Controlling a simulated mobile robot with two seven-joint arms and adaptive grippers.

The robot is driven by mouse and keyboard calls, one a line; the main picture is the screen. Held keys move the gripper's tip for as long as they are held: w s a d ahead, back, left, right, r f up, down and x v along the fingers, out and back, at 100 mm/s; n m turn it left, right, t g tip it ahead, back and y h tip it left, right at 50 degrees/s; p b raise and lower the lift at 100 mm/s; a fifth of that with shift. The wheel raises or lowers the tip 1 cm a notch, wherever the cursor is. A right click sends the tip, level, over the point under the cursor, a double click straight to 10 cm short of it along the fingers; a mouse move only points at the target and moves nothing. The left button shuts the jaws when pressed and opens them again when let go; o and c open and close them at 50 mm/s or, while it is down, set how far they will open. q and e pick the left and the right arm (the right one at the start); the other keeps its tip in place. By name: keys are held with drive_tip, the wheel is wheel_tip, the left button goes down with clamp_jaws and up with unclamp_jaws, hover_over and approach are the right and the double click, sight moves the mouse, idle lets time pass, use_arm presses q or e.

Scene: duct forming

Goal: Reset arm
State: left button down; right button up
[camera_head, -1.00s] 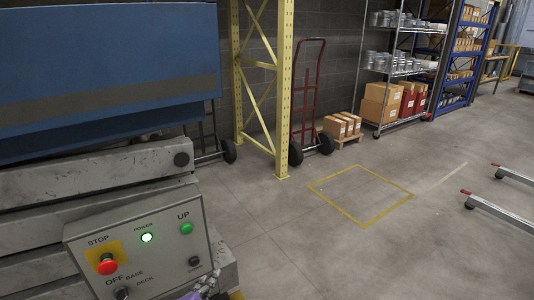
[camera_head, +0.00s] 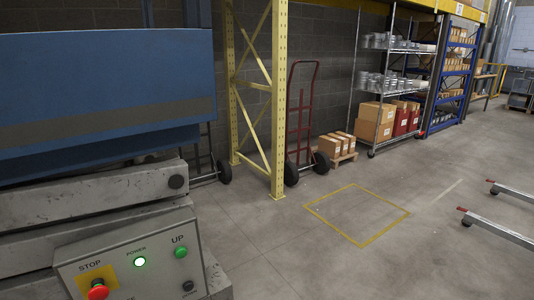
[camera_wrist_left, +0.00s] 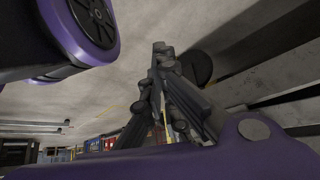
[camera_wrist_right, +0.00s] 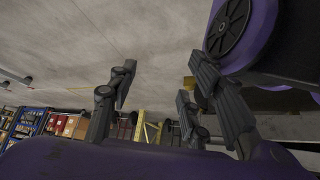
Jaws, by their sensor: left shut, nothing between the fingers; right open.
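My left gripper (camera_wrist_left: 162,52) shows in the left wrist view with its dark fingers together and nothing between them. My right gripper (camera_wrist_right: 162,72) shows in the right wrist view with its fingers spread apart and nothing between them. Purple-trimmed parts of my own body sit close to both grippers. Neither gripper is in the head view.
A control panel (camera_head: 137,263) with a green UP button and red STOP button stands at lower left, below a blue machine (camera_head: 105,85). A yellow post (camera_head: 279,100), a hand truck (camera_head: 301,115) and shelving (camera_head: 397,85) line the wall. Floor inside the yellow outline (camera_head: 357,187) is clear.

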use_arm(q)
drive_tip(key=w+r+t+p, duration=0.1)
drive_tip(key=w+r+p, duration=0.1)
drive_tip(key=r+p, duration=0.7)
drive_tip(key=w+r+p, duration=0.2)
drive_tip(key=r+p, duration=0.8)
drive_tip(key=p, duration=0.1)
drive_tip(key=shift+w+t, duration=0.4)
use_arm(e)
drive_tip(key=w+r+t, duration=0.1)
drive_tip(key=w+r, duration=0.1)
drive_tip(key=r, duration=0.7)
drive_tip(key=w+r, duration=0.3)
drive_tip(key=r, duration=0.6)
drive_tip(key=shift+w+r+t, duration=0.25)
drive_tip(key=shift+r+t, duration=0.15)
drive_tip(key=shift+w+a+r, duration=0.25)
drive_tip(key=shift+w, duration=0.3)
drive_tip(key=shift+s+d, duration=0.15)
drive_tip(key=shift+s, duration=0.05)
